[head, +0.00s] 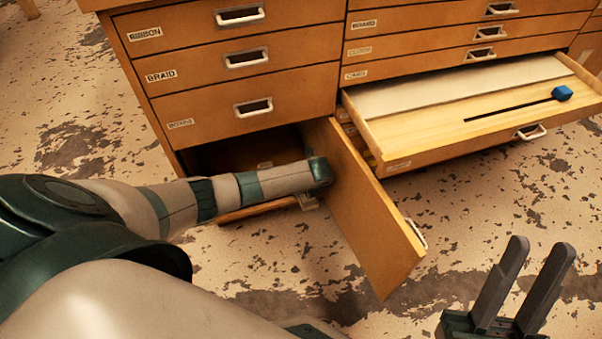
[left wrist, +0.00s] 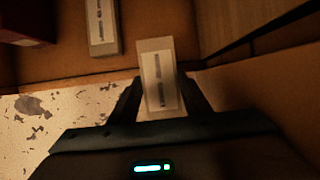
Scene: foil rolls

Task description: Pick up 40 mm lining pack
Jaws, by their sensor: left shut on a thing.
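In the left wrist view my left gripper (left wrist: 156,88) is shut on a pale box-shaped pack (left wrist: 156,58) with a white label. The print on the label is too blurred to read. A second, similar labelled pack (left wrist: 102,24) stands behind it to the left. In the head view my left arm reaches into the low open compartment (head: 225,152) of the cabinet, and the gripper and pack are mostly hidden there. My right gripper (head: 540,249) is empty, its fingers apart, over the floor at lower right.
The cabinet door (head: 375,220) stands open just right of my left forearm. A dark red box (left wrist: 25,22) is at the upper left in the wrist view. Shut drawers (head: 230,60) are above.

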